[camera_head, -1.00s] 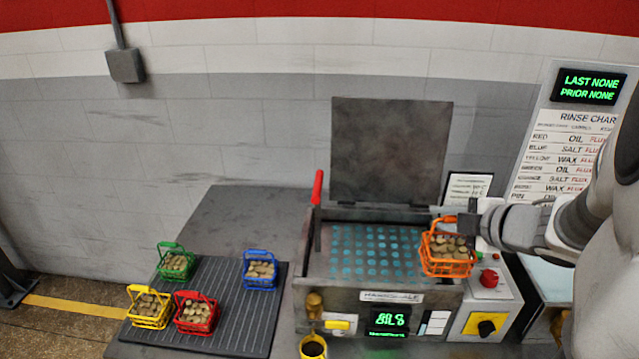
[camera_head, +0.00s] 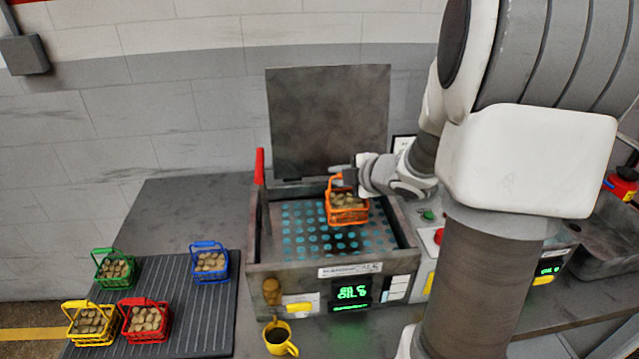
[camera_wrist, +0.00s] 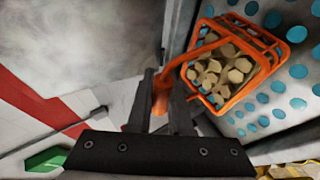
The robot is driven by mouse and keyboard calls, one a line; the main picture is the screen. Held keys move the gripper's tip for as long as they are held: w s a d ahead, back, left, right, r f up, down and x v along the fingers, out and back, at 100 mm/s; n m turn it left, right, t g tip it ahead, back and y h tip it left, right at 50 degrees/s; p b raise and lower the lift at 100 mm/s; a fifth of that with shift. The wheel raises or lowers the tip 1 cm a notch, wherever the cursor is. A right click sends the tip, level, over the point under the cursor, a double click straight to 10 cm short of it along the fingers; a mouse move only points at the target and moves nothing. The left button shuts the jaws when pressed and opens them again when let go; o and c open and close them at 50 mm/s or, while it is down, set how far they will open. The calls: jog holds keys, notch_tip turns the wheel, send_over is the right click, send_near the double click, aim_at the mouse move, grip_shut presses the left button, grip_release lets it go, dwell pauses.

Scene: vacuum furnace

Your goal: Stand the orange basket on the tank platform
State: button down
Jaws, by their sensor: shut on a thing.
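The orange basket (camera_head: 347,205), filled with tan round pieces, hangs over the perforated tank platform (camera_head: 300,240) in the open tank. The platform is grey with blue-green holes. In the wrist view the basket (camera_wrist: 228,68) shows with the platform (camera_wrist: 297,72) behind it. My gripper (camera_head: 345,182) is shut on the basket's handle from the right; the jaws (camera_wrist: 160,95) and the handle meet in the wrist view. I cannot tell whether the basket's bottom touches the platform.
The tank lid (camera_head: 328,120) stands open behind. A red lever (camera_head: 260,168) rises at the tank's left. Green (camera_head: 114,268), blue (camera_head: 210,262), yellow (camera_head: 90,322) and red (camera_head: 145,318) baskets stand on a ribbed mat (camera_head: 200,330). A yellow cup (camera_head: 278,338) stands in front.

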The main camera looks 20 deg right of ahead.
aim_at(335, 192)
jog(key=shift+w+a+f, duration=0.2)
jog(key=shift+w+f, duration=0.2)
jog(key=shift+w, duration=0.05)
jog(key=shift+f+b, duration=0.55)
jog(key=shift+f, duration=1.25)
jog(key=shift+f, duration=0.15)
jog(key=c, duration=0.8)
grip_release()
jog(key=shift+c, duration=0.2)
jog(key=shift+s+r, duration=0.1)
jog(key=shift+r, duration=0.15)
jog(key=p+v, duration=0.2)
jog(key=v, duration=0.9)
jog(key=shift+s+d, duration=0.15)
jog(key=shift+s, duration=0.25)
